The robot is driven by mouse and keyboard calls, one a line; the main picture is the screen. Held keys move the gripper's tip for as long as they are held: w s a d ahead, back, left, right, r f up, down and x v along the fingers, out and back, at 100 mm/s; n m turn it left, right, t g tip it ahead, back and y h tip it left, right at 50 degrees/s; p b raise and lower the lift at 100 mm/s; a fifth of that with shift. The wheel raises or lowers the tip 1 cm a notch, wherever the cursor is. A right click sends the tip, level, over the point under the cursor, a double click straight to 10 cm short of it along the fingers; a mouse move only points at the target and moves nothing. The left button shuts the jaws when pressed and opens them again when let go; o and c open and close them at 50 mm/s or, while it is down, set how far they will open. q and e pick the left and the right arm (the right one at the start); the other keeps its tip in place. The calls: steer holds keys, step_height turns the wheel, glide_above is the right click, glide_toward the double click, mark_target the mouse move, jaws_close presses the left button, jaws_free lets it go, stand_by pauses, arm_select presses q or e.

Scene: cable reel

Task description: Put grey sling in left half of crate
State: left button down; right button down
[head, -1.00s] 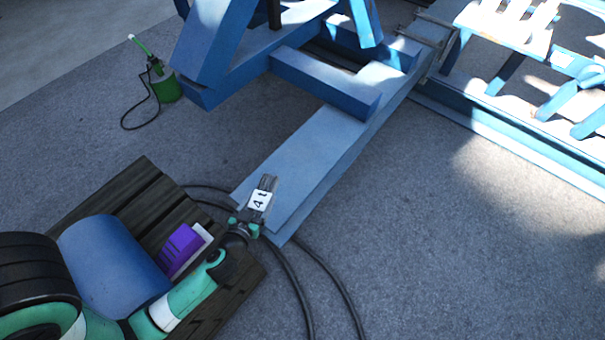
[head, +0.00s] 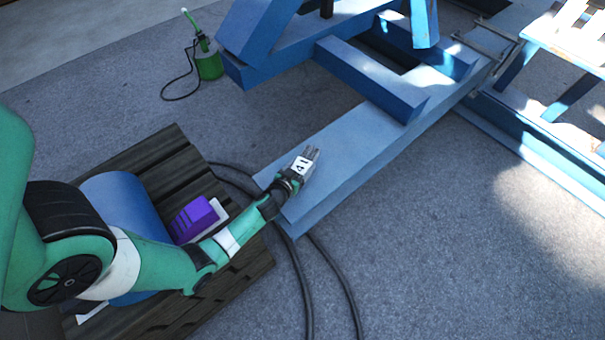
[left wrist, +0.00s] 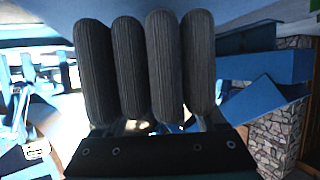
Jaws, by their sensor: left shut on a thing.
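The grey sling (head: 311,153) is a small folded bundle with a white label marked "4t". In the head view it appears over the near end of the blue beam; I cannot tell how high it is above it. My left gripper (head: 291,180) is shut on it. In the left wrist view the sling (left wrist: 128,70) fills the middle as several thick ribbed grey folds, which hide most of the fingers. My right gripper is not in view.
The blue steel beam (head: 335,160) leads to a blue frame. Black cables (head: 335,277) lie on the floor. A green can (head: 209,66) stands at upper left.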

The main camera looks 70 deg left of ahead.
mark_target(303, 170)
arm_select(q)
steer(key=shift+w+a, duration=0.15)
steer(key=shift+w, duration=0.05)
step_height(303, 170, down, 4)
steer(key=b, duration=0.3)
steer(key=shift+w+a, duration=0.15)
steer(key=shift+r, duration=0.2)
steer(key=shift+f, duration=0.1)
jaws_free()
steer(key=shift+f, duration=0.1)
